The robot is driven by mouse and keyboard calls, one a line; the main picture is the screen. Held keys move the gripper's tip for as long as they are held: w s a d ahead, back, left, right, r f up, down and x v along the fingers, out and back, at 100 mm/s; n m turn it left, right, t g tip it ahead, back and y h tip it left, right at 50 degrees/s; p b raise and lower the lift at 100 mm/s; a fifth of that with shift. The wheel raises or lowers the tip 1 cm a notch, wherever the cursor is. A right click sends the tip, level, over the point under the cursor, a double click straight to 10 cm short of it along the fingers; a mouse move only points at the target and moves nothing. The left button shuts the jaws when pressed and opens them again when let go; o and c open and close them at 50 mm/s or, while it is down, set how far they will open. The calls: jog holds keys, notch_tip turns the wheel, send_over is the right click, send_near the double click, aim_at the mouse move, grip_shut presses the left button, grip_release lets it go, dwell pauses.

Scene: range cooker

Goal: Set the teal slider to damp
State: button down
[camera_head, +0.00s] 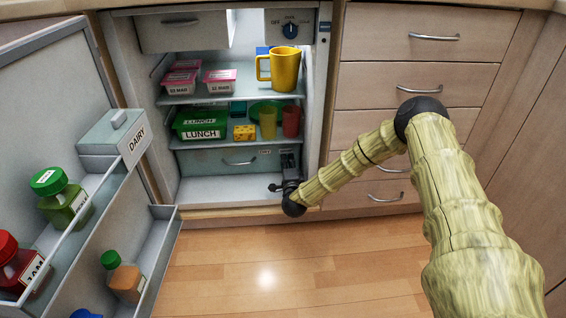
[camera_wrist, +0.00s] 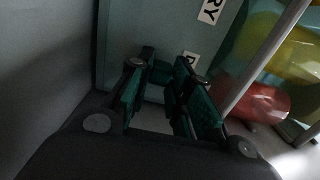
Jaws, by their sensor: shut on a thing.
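The teal slider (camera_wrist: 161,72) is on the front of the grey-teal drawer (camera_head: 222,165) at the bottom of the open fridge. My gripper (camera_wrist: 162,84) is closed around it, with one finger on each side. In the head view my gripper (camera_head: 288,166) reaches into the lower right of the fridge, and the slider is hidden there by the fingers. A label ending in "RY" (camera_wrist: 210,10) is at the top of the wrist view. A second label (camera_wrist: 190,60), starting with "D", is beside the fingers, the rest hidden.
The fridge door (camera_head: 50,120) stands open at left, with bottles and a dairy box (camera_head: 112,140). Shelves above hold tubs, a green lunch box (camera_head: 201,122), cups and a yellow jug (camera_head: 284,68). Wooden drawers (camera_head: 418,80) are at right. The floor (camera_head: 280,265) is clear.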

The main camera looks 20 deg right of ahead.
jog(key=c, duration=1.3)
grip_release()
jog(key=shift+d, duration=0.3)
jog(key=shift+a, duration=0.1)
jog(key=shift+a, duration=0.1)
jog(key=v, duration=1.2)
